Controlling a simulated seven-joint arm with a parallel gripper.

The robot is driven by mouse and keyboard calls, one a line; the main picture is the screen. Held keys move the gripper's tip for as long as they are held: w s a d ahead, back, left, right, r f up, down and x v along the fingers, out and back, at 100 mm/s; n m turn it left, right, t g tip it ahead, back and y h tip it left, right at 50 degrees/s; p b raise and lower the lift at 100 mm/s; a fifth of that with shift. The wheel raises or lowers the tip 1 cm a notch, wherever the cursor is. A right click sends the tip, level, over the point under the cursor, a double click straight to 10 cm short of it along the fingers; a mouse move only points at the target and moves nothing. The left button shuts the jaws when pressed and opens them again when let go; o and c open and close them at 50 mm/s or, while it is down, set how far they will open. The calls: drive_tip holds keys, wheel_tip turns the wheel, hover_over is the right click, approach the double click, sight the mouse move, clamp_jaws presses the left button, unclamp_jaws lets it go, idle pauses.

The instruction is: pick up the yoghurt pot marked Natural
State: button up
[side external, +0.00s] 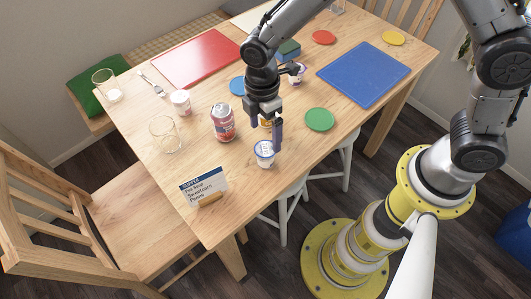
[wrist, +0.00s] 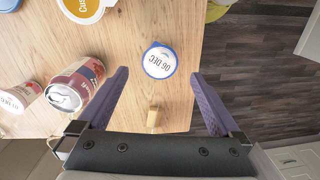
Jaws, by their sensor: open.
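In the side view a small white pot with blue marking (side external: 264,154) stands near the table's front edge. In the wrist view its blue-rimmed white lid (wrist: 160,61) shows lettering that I cannot read as Natural. My gripper (side external: 267,136) is open and empty above this pot, with one finger beside it in the side view. In the wrist view the lid appears between and slightly past the open fingertips (wrist: 159,76). Other small pots are a white one (side external: 180,102), one with dark marking (side external: 299,74) partly behind my arm, and a yellow-lidded one (wrist: 84,7) lettered "Cus".
A red can (side external: 223,123) stands left of my gripper, with a clear glass (side external: 165,134) beyond it. A sign (side external: 204,187) stands at the near corner. A green disc (side external: 319,120) and a blue mat (side external: 363,74) lie to the right. The table edge is close to the pot.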

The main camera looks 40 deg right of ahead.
sight(265, 148)
drive_tip(key=shift+s+a+f, duration=0.1)
drive_tip(key=shift+s+f, duration=0.05)
drive_tip(key=shift+f, duration=1.75)
drive_tip(key=shift+s+f, duration=0.1)
drive_tip(key=shift+f, duration=1.75)
drive_tip(key=c, duration=1.5)
drive_tip(key=shift+o, duration=0.2)
drive_tip(key=shift+r, duration=0.1)
